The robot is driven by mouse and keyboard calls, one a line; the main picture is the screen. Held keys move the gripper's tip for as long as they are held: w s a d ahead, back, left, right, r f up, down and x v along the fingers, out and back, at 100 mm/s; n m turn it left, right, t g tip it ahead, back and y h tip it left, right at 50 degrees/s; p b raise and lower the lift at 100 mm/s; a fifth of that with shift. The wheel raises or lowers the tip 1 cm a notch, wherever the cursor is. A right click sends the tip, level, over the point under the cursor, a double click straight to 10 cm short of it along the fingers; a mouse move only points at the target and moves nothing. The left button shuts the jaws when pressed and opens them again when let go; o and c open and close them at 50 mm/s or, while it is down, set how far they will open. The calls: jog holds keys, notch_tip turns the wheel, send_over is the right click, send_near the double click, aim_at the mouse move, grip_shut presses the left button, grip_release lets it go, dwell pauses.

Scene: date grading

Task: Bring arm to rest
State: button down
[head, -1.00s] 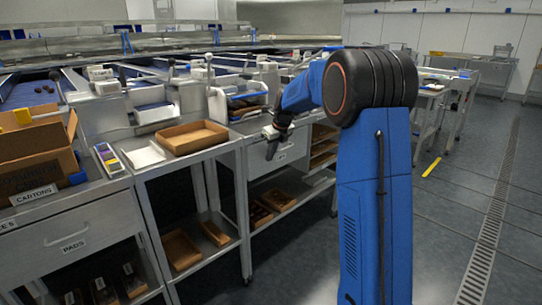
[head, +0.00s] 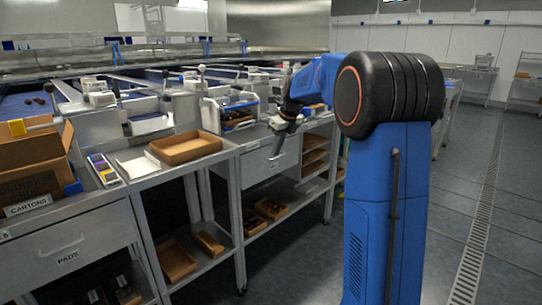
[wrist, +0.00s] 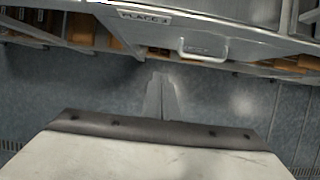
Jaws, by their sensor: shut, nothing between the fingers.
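My gripper (head: 279,146) hangs at the end of my blue arm in the head view, in front of the grey drawer cabinet (head: 262,165) and right of the bench with the brown tray. Its fingers point downward. In the wrist view my gripper (wrist: 161,95) shows two slim grey fingers together, with nothing between them. Below the fingers is bare floor. Part of the arm is hidden behind its own large black joint.
A brown tray (head: 186,147) sits on the bench, beside a white pad and a carton box (head: 30,160). In the wrist view a drawer handle (wrist: 203,52) lies beyond the fingers. Open floor (head: 465,195) lies at the right.

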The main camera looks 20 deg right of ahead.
jog(key=s+a+r+n, duration=0.1)
jog(key=s+a+n, duration=0.35)
jog(key=s, duration=0.35)
jog(key=s+a+n+h, duration=0.1)
jog(key=s+a+n, duration=0.2)
jog(key=s+n, duration=0.45)
jog(key=s+a+r+n, duration=0.1)
jog(key=s+a+n, duration=0.3)
jog(key=s, duration=0.6)
jog(key=s+a+f+n, duration=0.1)
jog(key=s+f+n, duration=0.4)
jog(key=s+n, duration=0.3)
jog(key=s+a+f+n, duration=0.2)
jog(key=s+f+n, duration=0.4)
jog(key=s, duration=0.7)
jog(key=shift+s+n+t+h, duration=0.3)
jog(key=shift+s+n+t, duration=0.1)
jog(key=shift+n, duration=0.6)
jog(key=c, duration=2.5)
grip_release()
jog(key=shift+r, duration=0.1)
